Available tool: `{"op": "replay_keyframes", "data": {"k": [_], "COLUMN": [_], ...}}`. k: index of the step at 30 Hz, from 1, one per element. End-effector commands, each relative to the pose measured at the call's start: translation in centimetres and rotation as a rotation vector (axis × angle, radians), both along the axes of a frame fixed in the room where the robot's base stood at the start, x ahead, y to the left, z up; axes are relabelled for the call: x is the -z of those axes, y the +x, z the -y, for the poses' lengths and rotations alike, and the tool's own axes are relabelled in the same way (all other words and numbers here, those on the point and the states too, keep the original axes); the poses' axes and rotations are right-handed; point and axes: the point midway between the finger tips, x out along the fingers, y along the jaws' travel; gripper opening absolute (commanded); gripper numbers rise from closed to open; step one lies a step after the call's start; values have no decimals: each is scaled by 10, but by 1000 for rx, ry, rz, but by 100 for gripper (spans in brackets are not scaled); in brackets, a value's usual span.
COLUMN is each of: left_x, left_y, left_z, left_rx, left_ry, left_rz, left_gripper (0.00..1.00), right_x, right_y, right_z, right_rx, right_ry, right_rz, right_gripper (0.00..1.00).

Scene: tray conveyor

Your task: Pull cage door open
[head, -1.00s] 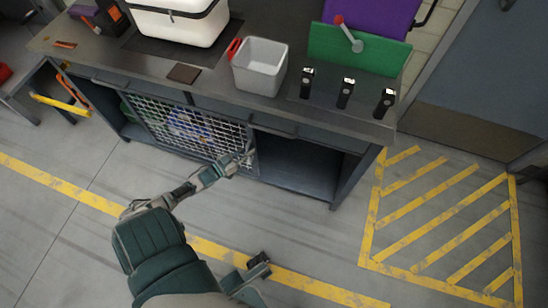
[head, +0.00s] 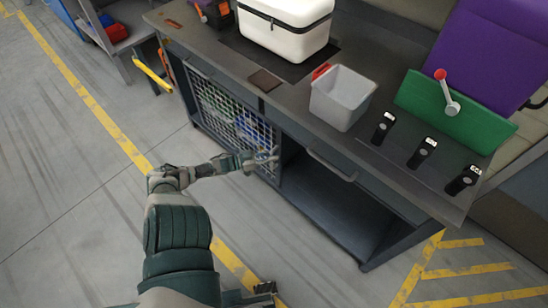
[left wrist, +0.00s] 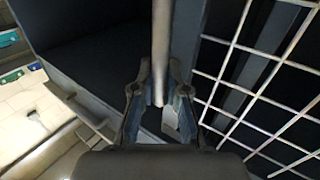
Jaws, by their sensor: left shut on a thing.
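The cage door (head: 222,108) is a light wire mesh panel on the front of the dark workbench in the head view. It looks about flush with the bench front. My left gripper (head: 270,160) is at the door's right edge. In the left wrist view, my left gripper (left wrist: 160,100) is shut on an upright metal bar, the door handle (left wrist: 161,45). The mesh (left wrist: 265,75) stands to the right of it. A dark end piece (head: 265,288) at the bottom of the head view looks like my right gripper; its fingers are not clear.
The bench top (head: 262,105) carries a white cooler (head: 285,28), a grey bin (head: 342,97), a green panel (head: 450,112) and several black devices. An open compartment (head: 325,200) lies right of the door. Floor in front is clear. A yellow bar (head: 152,72) stands left.

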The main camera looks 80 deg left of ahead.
Motion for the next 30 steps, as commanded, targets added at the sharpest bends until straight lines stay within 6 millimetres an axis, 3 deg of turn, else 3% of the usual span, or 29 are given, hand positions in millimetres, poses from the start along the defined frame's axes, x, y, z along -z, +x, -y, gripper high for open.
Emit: {"op": "replay_keyframes", "data": {"k": [3,4,6,7,18,30], "left_x": [6,6,5,5,2,5], "left_y": [-3,-3,-3,-3,-8,-90], "left_z": [1,1,1,1,2,1], "left_rx": [-2,-1,-1,-1,0,-2], "left_ry": [-2,-2,-2,-2,0,-2], "left_rz": [-15,-14,-12,-11,-7,-11], "left_gripper": [0,20,38,39,39,39], "right_x": [1,1,1,1,-1,0], "right_y": [0,0,0,0,-1,-1], "right_z": [0,0,0,0,2,1], "right_rx": [0,0,0,0,0,1], "right_ry": [1,1,1,1,0,1], "right_rz": [-1,-1,-1,-1,1,1], "right_gripper": [40,40,40,40,40,40]}}
